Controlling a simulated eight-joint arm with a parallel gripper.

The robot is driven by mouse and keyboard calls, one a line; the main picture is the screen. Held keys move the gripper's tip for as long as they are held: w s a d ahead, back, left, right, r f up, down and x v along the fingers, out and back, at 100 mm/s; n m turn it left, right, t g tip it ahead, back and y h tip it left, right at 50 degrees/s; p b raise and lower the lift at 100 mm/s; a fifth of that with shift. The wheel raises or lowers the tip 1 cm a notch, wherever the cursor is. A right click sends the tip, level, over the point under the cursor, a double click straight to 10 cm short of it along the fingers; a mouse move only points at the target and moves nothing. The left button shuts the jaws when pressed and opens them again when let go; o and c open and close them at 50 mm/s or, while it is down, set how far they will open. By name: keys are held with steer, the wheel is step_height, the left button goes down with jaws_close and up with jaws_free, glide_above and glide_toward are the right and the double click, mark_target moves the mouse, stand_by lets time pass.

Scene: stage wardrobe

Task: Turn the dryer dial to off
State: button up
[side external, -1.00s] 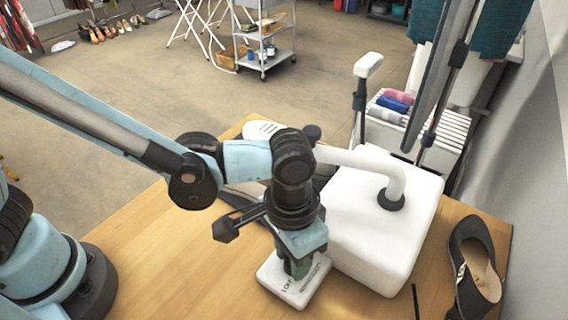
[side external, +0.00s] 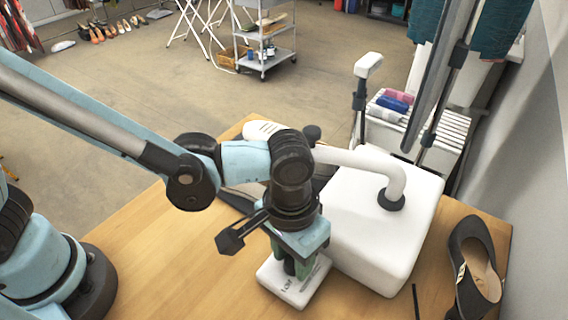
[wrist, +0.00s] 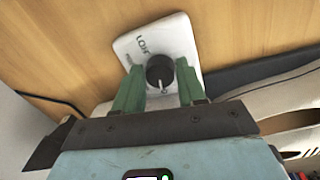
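The dryer is a white box (side external: 375,235) with a white hose on the wooden table. Its flat white control panel (side external: 318,285) lies in front of it and also shows in the wrist view (wrist: 180,40). The black round dial (wrist: 160,70) has a white pointer line, directed toward the bottom of the wrist view. Lettering that looks like "LOW" is on the panel; other marks are hidden or too small to read. The side view hides the dial behind the gripper (side external: 290,268).
A dark shoe (side external: 473,265) stands on the table at the right. A pale shoe-like item (wrist: 280,105) lies beside the panel in the wrist view. The hose (side external: 360,160) rises close behind my wrist.

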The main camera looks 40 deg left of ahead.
mark_target(289, 257)
stand_by(0.3)
steer(key=r, duration=1.2)
steer(key=shift+a, duration=0.3)
steer(key=w+a+t, duration=0.1)
steer(key=a+t, duration=0.1)
steer(key=a, duration=0.7)
steer(key=w+a+f+n+t, duration=0.1)
steer(key=a+t, duration=0.2)
steer(key=a, duration=0.6)
steer(key=w+a+f+n+t, duration=0.1)
steer(key=a+t, duration=0.1)
steer(key=a, duration=0.6)
steer(key=shift+w+a+y, duration=0.15)
steer(key=shift+a+y, duration=0.15)
steer(key=shift+a, duration=0.1)
